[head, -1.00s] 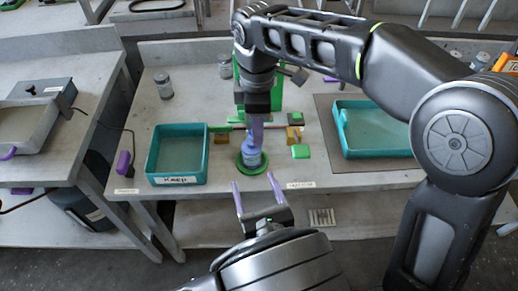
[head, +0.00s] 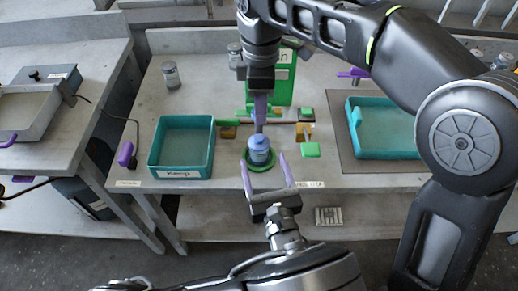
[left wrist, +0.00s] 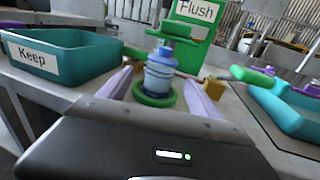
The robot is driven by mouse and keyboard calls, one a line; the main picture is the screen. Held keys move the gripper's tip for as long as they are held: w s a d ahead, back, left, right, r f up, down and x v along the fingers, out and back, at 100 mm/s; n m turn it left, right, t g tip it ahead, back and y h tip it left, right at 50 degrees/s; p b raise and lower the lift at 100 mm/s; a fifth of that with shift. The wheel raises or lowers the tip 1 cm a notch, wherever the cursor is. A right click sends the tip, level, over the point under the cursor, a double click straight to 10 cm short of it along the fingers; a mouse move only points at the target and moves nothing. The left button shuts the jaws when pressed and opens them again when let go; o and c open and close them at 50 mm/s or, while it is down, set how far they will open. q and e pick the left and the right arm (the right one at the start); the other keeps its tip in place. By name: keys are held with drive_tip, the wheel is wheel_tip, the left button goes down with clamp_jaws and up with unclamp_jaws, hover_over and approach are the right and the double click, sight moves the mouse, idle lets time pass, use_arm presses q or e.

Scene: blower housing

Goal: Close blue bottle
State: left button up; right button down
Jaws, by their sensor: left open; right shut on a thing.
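The blue bottle (head: 261,152) stands upright in a green ring (head: 262,167) near the table's front edge. It also shows in the left wrist view (left wrist: 159,78), between my left gripper's fingers. My left gripper (head: 264,160) is open, its purple fingers reaching from the front toward either side of the bottle; contact is not visible. My right gripper (head: 260,122) points down just above the bottle's top. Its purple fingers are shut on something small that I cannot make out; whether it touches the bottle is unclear.
A teal "Keep" tray (head: 182,171) is left of the bottle, and another teal tray (head: 384,153) is at right. A green "Flush" panel (head: 283,84) stands behind. Small green and yellow blocks (head: 310,150) lie near the bottle. A grey jar (head: 170,74) stands at back left.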

sight(256, 139)
use_arm(q)
drive_tip(key=x, duration=0.9)
clamp_jaws()
idle(0.7)
